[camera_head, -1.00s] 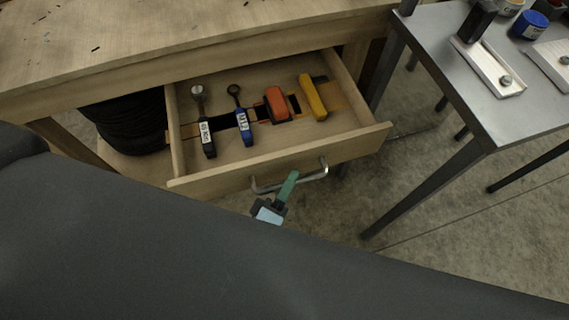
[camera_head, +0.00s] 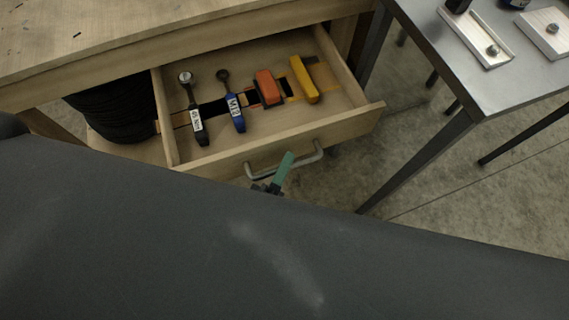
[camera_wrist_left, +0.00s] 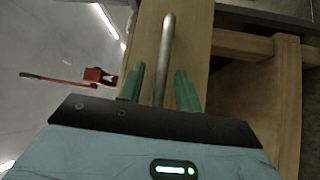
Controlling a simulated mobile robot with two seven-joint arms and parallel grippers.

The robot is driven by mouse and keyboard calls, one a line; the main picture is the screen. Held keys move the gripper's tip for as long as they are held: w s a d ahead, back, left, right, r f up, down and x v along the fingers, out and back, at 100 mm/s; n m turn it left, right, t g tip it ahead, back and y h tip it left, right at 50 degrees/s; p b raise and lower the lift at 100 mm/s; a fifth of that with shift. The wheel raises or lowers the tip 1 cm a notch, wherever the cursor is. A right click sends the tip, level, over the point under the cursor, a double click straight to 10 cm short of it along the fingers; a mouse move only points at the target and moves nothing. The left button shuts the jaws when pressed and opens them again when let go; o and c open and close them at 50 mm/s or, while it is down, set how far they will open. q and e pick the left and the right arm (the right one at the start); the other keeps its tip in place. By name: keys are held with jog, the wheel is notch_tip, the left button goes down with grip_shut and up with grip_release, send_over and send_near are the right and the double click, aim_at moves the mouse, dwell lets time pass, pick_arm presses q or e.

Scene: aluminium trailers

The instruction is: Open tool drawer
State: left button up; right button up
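The wooden tool drawer (camera_head: 310,131) is pulled out from under the workbench, with its inside showing. Its curved metal handle (camera_head: 311,158) is on the front panel. My left gripper (camera_head: 284,170) is at the handle, with a green finger showing there; my dark arm hides most of the rest. In the left wrist view the two green fingers (camera_wrist_left: 160,88) stand apart, with the handle bar (camera_wrist_left: 165,50) between them and gaps on both sides. My right gripper is not in view.
The drawer holds two wrench-like tools (camera_head: 232,105), an orange tool (camera_head: 268,87) and a yellow tool (camera_head: 303,79). A grey metal table (camera_head: 480,75) stands close on the right. Black round stacked items (camera_head: 115,110) sit under the bench (camera_head: 190,45). Floor shows between drawer and table.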

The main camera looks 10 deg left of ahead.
pick_arm(q)
jog(key=shift+s, duration=0.1)
jog(key=v, duration=0.7)
jog(key=shift+s+b, duration=0.3)
jog(key=shift+b, duration=0.1)
jog(key=shift+a, duration=0.15)
